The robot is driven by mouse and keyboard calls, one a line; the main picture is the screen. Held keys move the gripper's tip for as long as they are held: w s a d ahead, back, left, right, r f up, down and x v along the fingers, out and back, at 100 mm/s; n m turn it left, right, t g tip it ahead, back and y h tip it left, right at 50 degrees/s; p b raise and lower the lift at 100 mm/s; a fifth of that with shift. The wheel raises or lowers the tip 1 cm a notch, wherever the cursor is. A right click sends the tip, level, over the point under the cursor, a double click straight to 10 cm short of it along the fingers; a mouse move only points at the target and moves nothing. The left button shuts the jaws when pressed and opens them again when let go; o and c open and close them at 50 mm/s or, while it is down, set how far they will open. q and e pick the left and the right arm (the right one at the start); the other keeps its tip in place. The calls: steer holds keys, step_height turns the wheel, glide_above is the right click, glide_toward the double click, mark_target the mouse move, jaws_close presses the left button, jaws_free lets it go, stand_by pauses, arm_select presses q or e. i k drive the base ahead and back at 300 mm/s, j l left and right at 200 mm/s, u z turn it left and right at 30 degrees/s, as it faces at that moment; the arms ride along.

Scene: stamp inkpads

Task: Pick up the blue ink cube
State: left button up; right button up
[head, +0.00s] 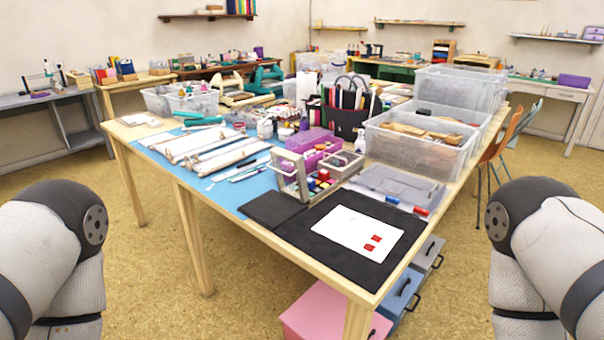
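Several small ink cubes in red, blue and other colours sit in a grey caddy (276,163) near the front of the table. A small blue patch, which looks like the blue ink cube (311,185), shows among them, but it is too small to make out clearly. A white sheet (345,226) with two red square marks lies on a black mat (318,251) to the right and in front of the caddy. Only the upper parts of my two arms show at the left and right edges. Neither gripper is in view.
The wooden table (262,240) is crowded. A dark pad (272,209) lies in front of the caddy. A grey tray (398,184) and clear bins (420,155) stand to the right. White rolls (195,142) lie on the blue mat. Coloured boxes (322,312) stand below the table.

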mark_target(311, 182)
steer(key=i+j+z, duration=0.15)
steer(key=i+j, duration=0.4)
steer(key=i+j+z, duration=0.1)
steer(key=i+j, duration=0.45)
steer(key=j, duration=0.25)
